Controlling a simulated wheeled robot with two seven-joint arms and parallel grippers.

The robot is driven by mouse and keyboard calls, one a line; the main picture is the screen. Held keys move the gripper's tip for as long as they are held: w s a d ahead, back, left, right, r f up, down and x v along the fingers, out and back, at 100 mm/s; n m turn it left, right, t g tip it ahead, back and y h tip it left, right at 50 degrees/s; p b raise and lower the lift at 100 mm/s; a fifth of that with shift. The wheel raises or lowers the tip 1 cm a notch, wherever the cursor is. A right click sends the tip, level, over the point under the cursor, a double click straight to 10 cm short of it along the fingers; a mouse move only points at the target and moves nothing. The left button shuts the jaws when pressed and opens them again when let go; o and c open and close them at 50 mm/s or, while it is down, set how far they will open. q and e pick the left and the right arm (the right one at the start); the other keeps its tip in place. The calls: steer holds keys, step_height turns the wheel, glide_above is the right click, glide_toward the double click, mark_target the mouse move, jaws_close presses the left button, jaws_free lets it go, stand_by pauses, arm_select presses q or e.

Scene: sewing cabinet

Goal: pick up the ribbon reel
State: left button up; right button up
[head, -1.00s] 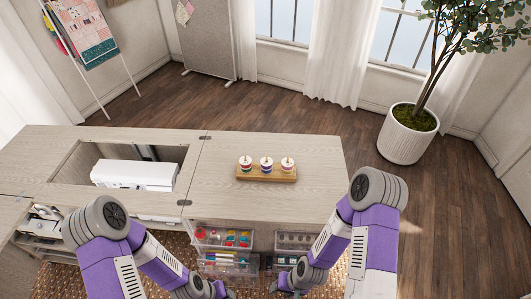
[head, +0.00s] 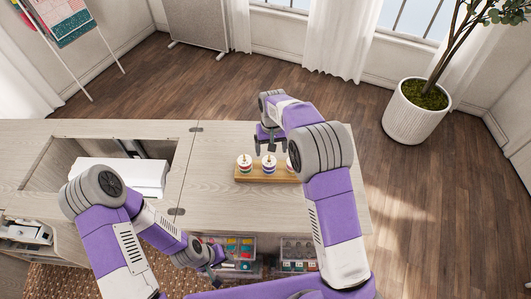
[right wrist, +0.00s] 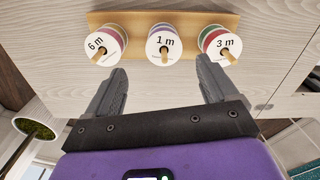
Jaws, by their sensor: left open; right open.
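A wooden stand (head: 266,179) on the cabinet top holds three ribbon reels with white faces. In the right wrist view the reels read 6 m (right wrist: 104,46), 1 m (right wrist: 163,46) and 3 m (right wrist: 222,44), each on a wooden peg. My right gripper (right wrist: 161,66) is open and empty. Its fingertips point toward the 1 m reel, one on either side of it, with no visible contact. In the head view the right gripper (head: 271,146) hangs above the stand, and my arm partly hides the right reel. My left gripper (head: 213,266) is low near the cabinet front.
A white sewing machine (head: 120,175) sits in the cabinet's recess at left. Clear drawers (head: 240,248) with coloured items are below the top's front edge. The cabinet top (head: 215,150) around the stand is clear. A potted plant (head: 413,115) stands at far right.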

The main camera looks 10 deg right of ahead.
mark_target(269, 159)
steer(key=shift+s+a+f, duration=0.1)
steer(key=shift+f, duration=0.85)
steer(key=f, duration=0.2)
steer(key=f+b, duration=0.1)
steer(key=f, duration=0.1)
steer(key=shift+a+f, duration=0.2)
steer(key=shift+f, duration=0.15)
steer(key=c, duration=1.1)
step_height(269, 159, up, 10)
steer(key=shift+r+p, duration=0.1)
steer(key=shift+p, duration=0.65)
